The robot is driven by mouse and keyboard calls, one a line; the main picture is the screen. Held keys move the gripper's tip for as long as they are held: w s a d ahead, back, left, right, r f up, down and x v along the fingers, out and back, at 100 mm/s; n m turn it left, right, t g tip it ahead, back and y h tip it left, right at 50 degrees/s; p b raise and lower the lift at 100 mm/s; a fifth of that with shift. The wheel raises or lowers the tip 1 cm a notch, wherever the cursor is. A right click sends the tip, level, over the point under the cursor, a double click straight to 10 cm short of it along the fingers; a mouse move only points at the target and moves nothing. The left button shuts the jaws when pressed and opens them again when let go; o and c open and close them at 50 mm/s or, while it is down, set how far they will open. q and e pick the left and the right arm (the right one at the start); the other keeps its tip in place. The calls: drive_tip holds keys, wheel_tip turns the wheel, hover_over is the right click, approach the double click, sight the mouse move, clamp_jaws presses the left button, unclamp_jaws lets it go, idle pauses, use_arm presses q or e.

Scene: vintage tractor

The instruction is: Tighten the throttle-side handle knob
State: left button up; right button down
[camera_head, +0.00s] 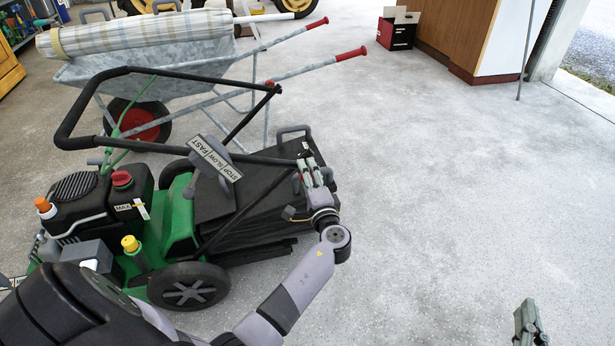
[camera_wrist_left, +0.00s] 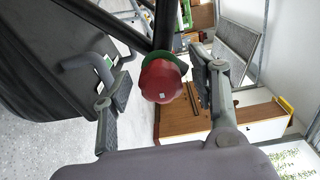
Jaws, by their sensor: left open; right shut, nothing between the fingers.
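A green mower (camera_head: 180,225) has a black folding handle (camera_head: 170,70) and a throttle plate (camera_head: 215,157) marked STOP, SLOW, FAST. My left gripper (camera_head: 309,172) is at the handle joint on the throttle side, at the mower's rear. In the left wrist view, a red faceted knob (camera_wrist_left: 161,82) with a green ring behind it sits on a dark bar. It lies between the spread fingers of my left gripper (camera_wrist_left: 162,90), with a gap visible on each side. In the head view the fingers mostly hide this knob. My right gripper (camera_head: 528,322) is shut and empty at the lower right.
A second red knob (camera_head: 270,85) is on the handle's far side. The black grass bag (camera_head: 265,205) lies below the handle. A wheelbarrow (camera_head: 190,72) stands behind. The floor (camera_head: 430,190) to the right is clear.

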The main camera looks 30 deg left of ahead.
use_arm(q)
drive_tip(key=v, duration=1.1)
drive_tip(key=shift+s+d, duration=0.25)
drive_tip(key=shift+d, duration=0.05)
